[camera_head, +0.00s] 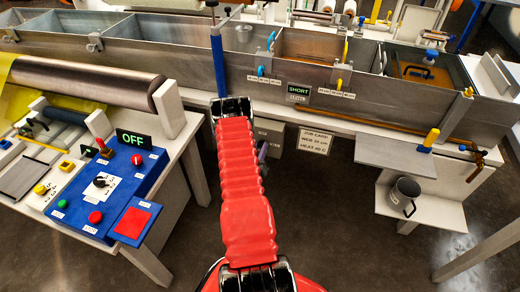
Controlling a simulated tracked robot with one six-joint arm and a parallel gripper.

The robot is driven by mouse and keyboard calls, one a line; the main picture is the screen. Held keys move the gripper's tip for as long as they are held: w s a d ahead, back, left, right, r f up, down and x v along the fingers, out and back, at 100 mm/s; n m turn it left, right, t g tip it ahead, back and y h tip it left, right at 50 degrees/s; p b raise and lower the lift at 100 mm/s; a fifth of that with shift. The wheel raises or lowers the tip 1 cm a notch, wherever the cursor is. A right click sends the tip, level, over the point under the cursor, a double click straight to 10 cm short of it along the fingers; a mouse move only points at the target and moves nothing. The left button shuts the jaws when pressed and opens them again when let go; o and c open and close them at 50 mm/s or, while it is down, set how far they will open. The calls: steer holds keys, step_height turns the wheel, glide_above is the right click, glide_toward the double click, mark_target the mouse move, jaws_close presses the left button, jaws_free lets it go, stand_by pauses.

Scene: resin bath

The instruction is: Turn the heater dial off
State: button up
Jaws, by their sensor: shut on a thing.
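No dial that I can name with certainty as the heater dial shows. A black rotary knob (100,182) sits on a white scale plate on the blue control panel (72,205) at the left; its label is too small to read. A lit display (133,140) above that panel reads OFF. A pale box (268,132) under the bath is partly hidden by my red arm. My arm rises up the middle of the view toward the bath. I cannot make out my gripper's fingers or anything between them; the arm hides that area.
The long metal resin bath (180,52) runs across the back. A small display (298,89) on it reads SHORT. A job card (315,141) hangs below. The floor between the left table and that shelf is clear.

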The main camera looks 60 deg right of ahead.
steer(key=n, duration=1.3)
steer(key=shift+a+f, duration=0.15)
steer(key=shift+f, duration=0.15)
steer(key=o, duration=0.8)
steer(key=shift+c, duration=0.2)
steer(key=shift+o, duration=1.4)
steer(key=shift+r, duration=0.2)
steer(key=s+a, duration=0.2)
steer(key=a, duration=1.1)
steer(key=shift+a, duration=0.25)
